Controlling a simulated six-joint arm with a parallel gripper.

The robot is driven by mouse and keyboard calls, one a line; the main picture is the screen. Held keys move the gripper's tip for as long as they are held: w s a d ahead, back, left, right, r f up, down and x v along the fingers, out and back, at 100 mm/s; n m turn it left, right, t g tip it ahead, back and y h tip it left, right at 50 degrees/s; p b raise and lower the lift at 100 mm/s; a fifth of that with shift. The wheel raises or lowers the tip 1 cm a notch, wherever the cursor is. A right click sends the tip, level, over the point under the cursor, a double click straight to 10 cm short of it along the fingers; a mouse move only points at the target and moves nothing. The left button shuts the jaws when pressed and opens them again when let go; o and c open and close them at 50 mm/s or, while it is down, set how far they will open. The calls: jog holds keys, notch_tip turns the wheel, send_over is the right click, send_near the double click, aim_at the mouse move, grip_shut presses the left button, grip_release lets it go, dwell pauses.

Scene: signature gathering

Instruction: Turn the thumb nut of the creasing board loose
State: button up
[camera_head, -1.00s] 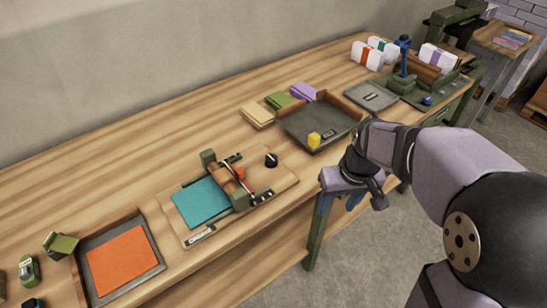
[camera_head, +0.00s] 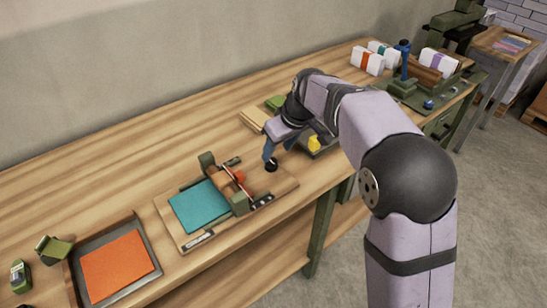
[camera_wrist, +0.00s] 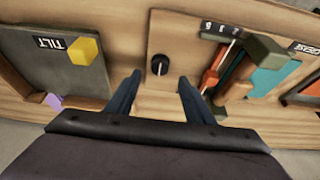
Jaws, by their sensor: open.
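The creasing board is a wooden base (camera_head: 170,219) with a teal sheet (camera_head: 199,206) on it, in the middle of the bench. A round black knob (camera_head: 272,165) with a pale line, which looks like the thumb nut, stands at its right end. The wrist view shows the knob (camera_wrist: 160,64) upper centre. My gripper (camera_head: 277,152) is open, its blue fingers just above the knob in the head view. In the wrist view the gripper (camera_wrist: 160,79) has one fingertip to each side of the knob; nothing is held. Whether the fingers touch the knob I cannot tell.
A red-orange part (camera_head: 240,177) and green blocks stand on the board left of the knob. A grey tray with a yellow block (camera_head: 314,144) lies just right of my gripper. A tray with an orange sheet (camera_head: 115,262) is at lower left.

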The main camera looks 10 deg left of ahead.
aim_at(272, 161)
jog(key=shift+p+x, duration=0.65)
jog(key=shift+x, duration=2.45)
jog(key=c, duration=1)
